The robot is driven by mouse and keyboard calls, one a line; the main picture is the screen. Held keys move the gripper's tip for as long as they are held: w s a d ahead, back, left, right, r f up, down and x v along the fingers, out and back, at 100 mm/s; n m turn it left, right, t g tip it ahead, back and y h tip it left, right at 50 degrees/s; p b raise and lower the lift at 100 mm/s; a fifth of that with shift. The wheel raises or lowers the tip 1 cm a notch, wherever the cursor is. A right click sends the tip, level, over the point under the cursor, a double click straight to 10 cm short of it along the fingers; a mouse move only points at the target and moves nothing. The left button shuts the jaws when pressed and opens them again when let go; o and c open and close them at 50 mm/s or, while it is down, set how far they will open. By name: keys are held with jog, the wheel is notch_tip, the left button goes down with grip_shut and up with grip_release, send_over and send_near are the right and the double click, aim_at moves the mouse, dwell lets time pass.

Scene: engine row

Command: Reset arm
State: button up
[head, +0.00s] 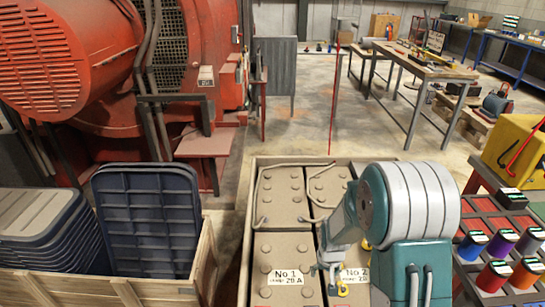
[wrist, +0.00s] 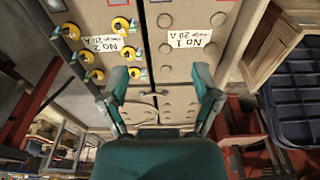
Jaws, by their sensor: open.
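My gripper (wrist: 162,82) is open in the wrist view, its two teal fingers spread with nothing between them. It is over the tan battery boxes, between the No 1 box (wrist: 180,75) and the No 2 box (wrist: 128,68). Several yellow caps (wrist: 120,25) sit on the No 2 box. In the head view my teal and white arm is folded over the right side of the crate and hides much of the No 2 box (head: 352,285).
A wooden crate rim (head: 247,215) surrounds the boxes. Dark blue trays (head: 148,220) stand at left near a red engine (head: 185,60). At right a red rack (head: 490,215) holds coloured cylinders, with a yellow box (head: 515,150) behind. A workbench (head: 425,65) stands beyond open floor.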

jog(key=s+r+t, duration=0.1)
jog(key=s+r, duration=0.3)
jog(key=r, duration=0.6)
jog(key=s+r+t, duration=0.1)
jog(key=s+r, duration=0.3)
jog(key=r, duration=0.6)
jog(key=s+r+t, duration=0.2)
jog(key=s+r, duration=0.8)
jog(key=s, duration=0.5)
